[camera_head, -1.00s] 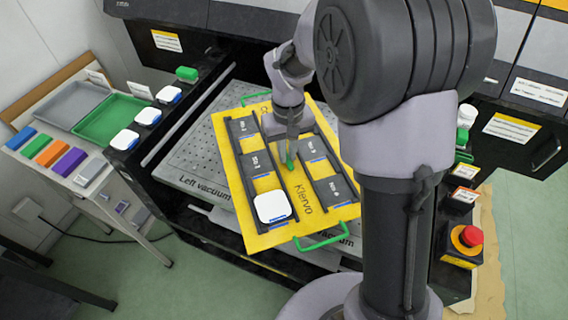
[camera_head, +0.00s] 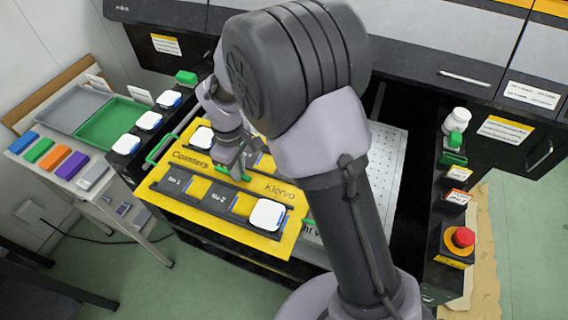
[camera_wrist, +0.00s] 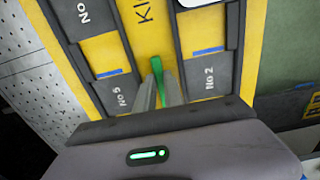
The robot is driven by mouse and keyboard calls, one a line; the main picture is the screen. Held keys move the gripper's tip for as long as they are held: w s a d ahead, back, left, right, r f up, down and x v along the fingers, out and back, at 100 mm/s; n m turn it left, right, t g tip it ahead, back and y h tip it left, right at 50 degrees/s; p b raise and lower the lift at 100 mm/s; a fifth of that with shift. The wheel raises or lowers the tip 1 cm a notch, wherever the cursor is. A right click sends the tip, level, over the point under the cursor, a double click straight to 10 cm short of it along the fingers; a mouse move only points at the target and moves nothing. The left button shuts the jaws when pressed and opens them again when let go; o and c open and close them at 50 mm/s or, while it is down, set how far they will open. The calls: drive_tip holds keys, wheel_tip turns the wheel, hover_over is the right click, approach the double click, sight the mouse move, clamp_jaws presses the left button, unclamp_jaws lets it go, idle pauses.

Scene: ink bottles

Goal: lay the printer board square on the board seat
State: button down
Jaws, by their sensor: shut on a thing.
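The printer board (camera_head: 222,182) is a yellow plate marked Coasters and Klervo, with dark numbered rails and green end handles. My gripper (camera_head: 240,168) is shut on the small green grip in its middle; the wrist view shows the fingers (camera_wrist: 159,90) around that grip (camera_wrist: 157,68). The board lies slantwise over the left part of the printer bed, its near edge at the bed's front. I cannot tell whether it touches what is below. White coasters (camera_head: 267,214) sit at two of its places. I cannot make out the board seat, and the board covers the left bed.
A perforated vacuum plate (camera_head: 386,150) shows right of my arm. Several white coasters on black blocks (camera_head: 127,144) line the left side, close to the board's left handle (camera_head: 160,148). A side table holds a green tray (camera_head: 112,122). A red stop button (camera_head: 463,237) stands at the right.

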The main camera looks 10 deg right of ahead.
drive_tip(key=w+d+b, duration=0.1)
drive_tip(key=d, duration=0.3)
drive_tip(key=w+d+f+b, duration=0.1)
drive_tip(key=d, duration=0.4)
drive_tip(key=w+d+b, duration=0.1)
drive_tip(key=d, duration=0.4)
drive_tip(key=shift+w+f, duration=0.15)
drive_tip(key=shift+d+f+b, duration=0.2)
drive_tip(key=shift+f+b, duration=0.7)
drive_tip(key=shift+f, duration=0.85)
drive_tip(key=shift+f, duration=0.15)
drive_tip(key=c, duration=1.5)
unclamp_jaws()
drive_tip(key=shift+o, duration=0.2)
